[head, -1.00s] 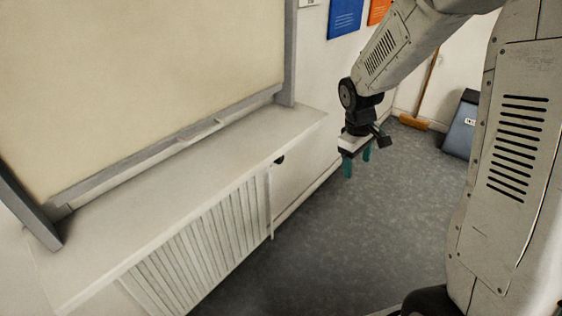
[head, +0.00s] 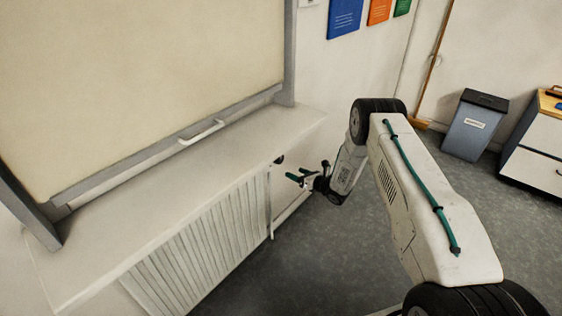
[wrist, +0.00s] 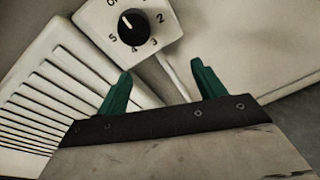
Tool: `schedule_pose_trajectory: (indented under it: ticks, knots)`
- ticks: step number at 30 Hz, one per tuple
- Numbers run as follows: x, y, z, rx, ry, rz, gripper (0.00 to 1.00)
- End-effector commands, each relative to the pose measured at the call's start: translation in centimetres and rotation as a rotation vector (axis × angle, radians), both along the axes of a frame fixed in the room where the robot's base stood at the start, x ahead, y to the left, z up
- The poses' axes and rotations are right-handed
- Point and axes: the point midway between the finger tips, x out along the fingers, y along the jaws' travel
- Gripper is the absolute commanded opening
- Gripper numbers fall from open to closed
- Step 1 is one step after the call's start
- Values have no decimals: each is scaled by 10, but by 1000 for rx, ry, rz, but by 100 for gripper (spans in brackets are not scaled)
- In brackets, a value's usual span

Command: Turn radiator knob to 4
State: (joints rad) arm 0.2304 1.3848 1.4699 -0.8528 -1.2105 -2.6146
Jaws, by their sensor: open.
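The radiator knob (wrist: 131,27) is black and round with a white pointer line, on a white dial plate (wrist: 160,38) in the wrist view. In the head view the knob (head: 279,160) is a small dark spot under the sill, at the radiator's right end. My gripper (head: 296,177) is open, its teal fingers apart and empty, just right of and below the knob. It also shows in the wrist view (wrist: 161,70), short of the dial.
The white ribbed radiator (head: 195,245) stands left of my gripper. The sill (head: 150,210) overhangs it, below a large framed board (head: 140,80). A grey bin (head: 474,125) and cabinet (head: 535,155) stand right; floor between is clear.

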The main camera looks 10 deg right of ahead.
Motion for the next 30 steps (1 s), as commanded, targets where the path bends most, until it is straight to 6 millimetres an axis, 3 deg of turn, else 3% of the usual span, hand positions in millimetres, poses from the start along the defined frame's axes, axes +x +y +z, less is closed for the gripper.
schedule_pose_trajectory:
  ticks: [3, 6, 11, 21, 30]
  knots:
    - [2, 8, 24, -94, -202, 67, 69]
    - [2, 11, 33, -143, -285, 86, 69]
    - [12, 20, 36, -166, -316, 92, 69]
    - [54, 50, 35, -164, -311, 90, 69]
    - [64, 57, 35, -163, -309, 88, 69]
